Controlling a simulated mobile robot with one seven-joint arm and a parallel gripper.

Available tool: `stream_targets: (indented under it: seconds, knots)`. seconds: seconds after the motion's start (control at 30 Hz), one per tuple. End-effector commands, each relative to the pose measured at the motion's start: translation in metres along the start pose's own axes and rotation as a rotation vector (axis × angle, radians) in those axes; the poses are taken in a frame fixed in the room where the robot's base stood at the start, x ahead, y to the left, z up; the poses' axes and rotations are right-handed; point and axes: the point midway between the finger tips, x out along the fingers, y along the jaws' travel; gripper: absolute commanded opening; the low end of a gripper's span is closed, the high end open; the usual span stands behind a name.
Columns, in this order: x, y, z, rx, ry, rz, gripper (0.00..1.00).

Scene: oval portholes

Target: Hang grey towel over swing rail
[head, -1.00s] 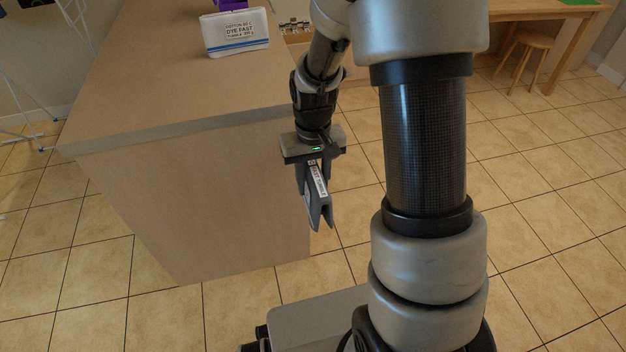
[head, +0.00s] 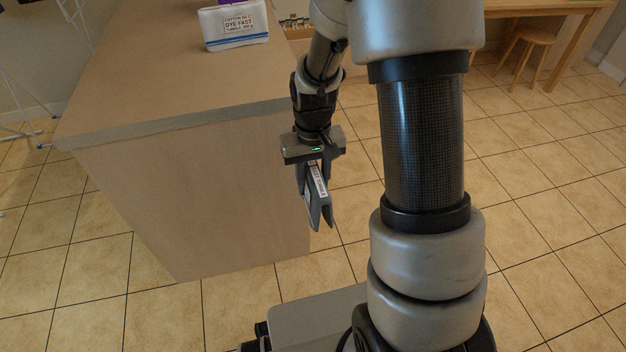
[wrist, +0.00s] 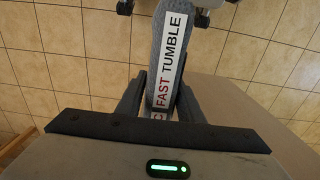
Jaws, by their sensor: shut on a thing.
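The grey towel (wrist: 172,50) is a narrow folded strip with a white label reading "FAST TUMBLE" in the wrist view. My gripper (wrist: 160,102) is shut on it, one dark finger on each side. In the head view my gripper (head: 321,222) points down beside the counter's right end, below its top. The towel's label (head: 318,180) shows between the fingers there; most of the towel is hidden. I cannot make out a swing rail for certain in either view.
A wooden counter (head: 170,85) stands left of my gripper. White thin-rod frames (head: 22,100) stand at far left. A stool (head: 530,45) and table are at back right. Tiled floor between is clear.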

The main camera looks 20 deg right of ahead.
Motion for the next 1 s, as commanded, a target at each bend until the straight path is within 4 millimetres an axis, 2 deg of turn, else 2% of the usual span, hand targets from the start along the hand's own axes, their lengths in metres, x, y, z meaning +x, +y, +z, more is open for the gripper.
stream_targets:
  seconds: [0.63,0.67,0.77,1.0]
  knots:
    - [0.021,0.0,0.0,0.0,0.001,0.0,0.0]
    - [0.02,0.0,0.0,0.0,0.001,0.0,0.37]
    - [0.019,0.0,0.0,0.0,0.001,0.0,0.54]
    - [0.02,0.0,0.0,0.0,-0.001,0.0,0.56]
